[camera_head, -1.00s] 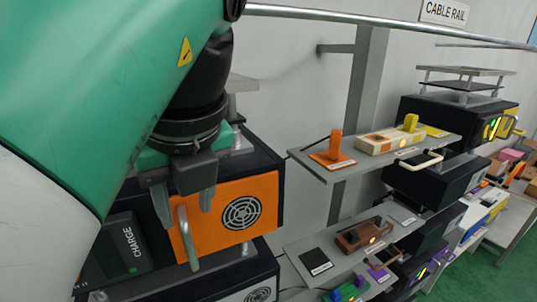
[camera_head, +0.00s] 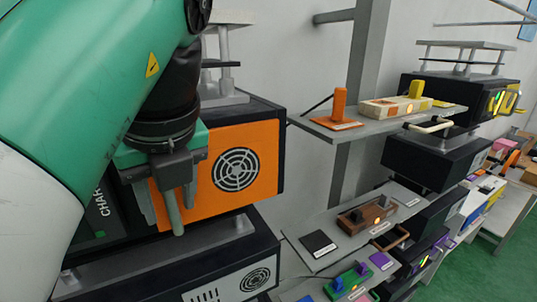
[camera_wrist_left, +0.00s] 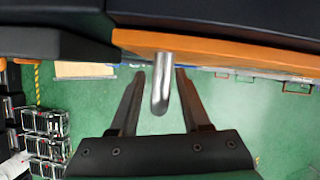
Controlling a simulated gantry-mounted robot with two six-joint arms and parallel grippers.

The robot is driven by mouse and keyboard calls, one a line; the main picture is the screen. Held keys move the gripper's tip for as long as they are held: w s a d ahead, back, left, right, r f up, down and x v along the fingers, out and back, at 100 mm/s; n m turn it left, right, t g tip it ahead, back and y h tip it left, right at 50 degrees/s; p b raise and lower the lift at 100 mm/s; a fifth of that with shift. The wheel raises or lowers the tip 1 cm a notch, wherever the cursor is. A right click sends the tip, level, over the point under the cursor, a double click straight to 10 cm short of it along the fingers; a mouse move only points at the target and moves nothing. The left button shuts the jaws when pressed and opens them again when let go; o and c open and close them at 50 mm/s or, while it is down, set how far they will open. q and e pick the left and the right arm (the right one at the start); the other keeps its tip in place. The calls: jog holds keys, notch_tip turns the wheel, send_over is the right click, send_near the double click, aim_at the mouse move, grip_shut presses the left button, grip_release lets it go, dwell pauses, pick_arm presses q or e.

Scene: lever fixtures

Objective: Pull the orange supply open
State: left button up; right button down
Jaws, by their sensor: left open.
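The orange supply (camera_head: 262,163) is a dark box with an orange front panel and a round fan grille, at left centre in the head view. Its metal bar handle (camera_head: 174,215) stands at the left part of the panel, partly hidden by my gripper. My left gripper (camera_head: 168,204) is open at the handle, with fingers on either side of it. In the left wrist view the handle (camera_wrist_left: 161,88) sits between the two open fingers (camera_wrist_left: 160,98), with a visible gap on each side. The orange panel edge (camera_wrist_left: 225,51) runs above it. My right gripper is out of view.
A black charge unit (camera_head: 98,212) is left of the orange supply, and another dark unit (camera_head: 165,280) with a fan is below. A shelf with an orange lever (camera_head: 339,103) and a yellow lever (camera_head: 416,89) stands to the right, above a lower shelf with small fixtures.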

pick_arm(q)
jog(key=shift+c, duration=0.2)
grip_shut()
jog(key=shift+r, duration=0.1)
dwell(1.0)
